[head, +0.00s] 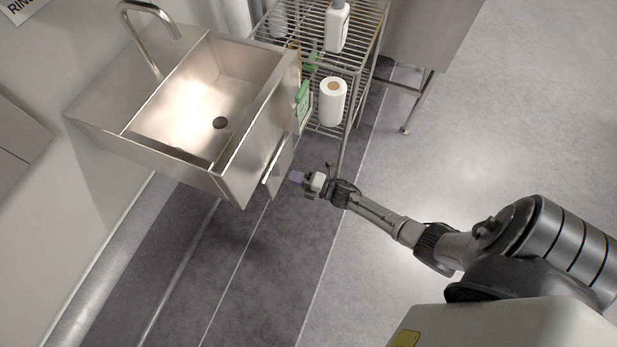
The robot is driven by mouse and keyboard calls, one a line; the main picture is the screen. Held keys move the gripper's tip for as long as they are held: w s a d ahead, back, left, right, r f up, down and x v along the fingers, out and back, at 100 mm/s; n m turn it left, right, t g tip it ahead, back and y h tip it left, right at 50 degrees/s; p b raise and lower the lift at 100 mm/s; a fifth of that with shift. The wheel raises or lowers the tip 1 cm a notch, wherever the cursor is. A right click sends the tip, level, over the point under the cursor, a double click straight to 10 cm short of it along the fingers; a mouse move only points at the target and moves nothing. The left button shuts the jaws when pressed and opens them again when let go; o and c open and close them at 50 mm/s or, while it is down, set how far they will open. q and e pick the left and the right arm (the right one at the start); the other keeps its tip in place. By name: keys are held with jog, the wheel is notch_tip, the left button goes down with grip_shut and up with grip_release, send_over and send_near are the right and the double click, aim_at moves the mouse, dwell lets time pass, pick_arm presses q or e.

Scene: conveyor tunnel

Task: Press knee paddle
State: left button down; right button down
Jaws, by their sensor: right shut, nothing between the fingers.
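A stainless steel sink (190,105) with a curved tap stands against the wall at the upper left. A flat grey knee paddle (281,165) hangs at the front of the sink, below its rim. I cannot tell whether the fingertips touch the paddle. My left gripper is not in view.
A wire shelf rack (345,52) stands right of the sink, holding a paper roll (332,101), a white bottle (337,28) and a green-and-white box (303,104). A steel table (428,35) is at the top. The floor at the right is clear.

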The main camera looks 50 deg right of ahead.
jog(key=shift+x, duration=0.9)
